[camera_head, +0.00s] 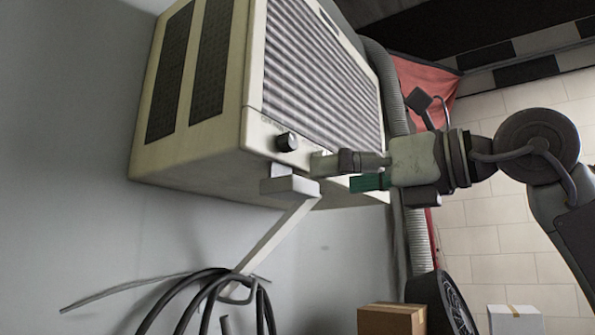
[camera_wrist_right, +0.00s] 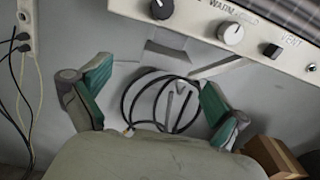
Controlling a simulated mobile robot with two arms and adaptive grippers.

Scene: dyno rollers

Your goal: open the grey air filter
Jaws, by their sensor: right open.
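A beige air-conditioner unit (camera_head: 190,150) is fixed high on the wall. A grey louvred front panel (camera_head: 315,75) covers much of its front and looks closed; I cannot tell if this is the grey air filter. My right gripper (camera_head: 345,172) is open and empty near the unit's lower front edge, below the louvres and right of a dark knob (camera_head: 286,142). In the right wrist view, the open green-padded fingers (camera_wrist_right: 152,92) stand apart below the control strip (camera_wrist_right: 200,22), with nothing between them but background. Contact with the unit cannot be told. My left gripper is out of view.
A bracket (camera_head: 270,240) supports the unit from below. A coiled black hose (camera_head: 195,290) hangs on the wall. A grey duct (camera_head: 415,240) runs behind my right arm. A cardboard box (camera_head: 391,319) stands below.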

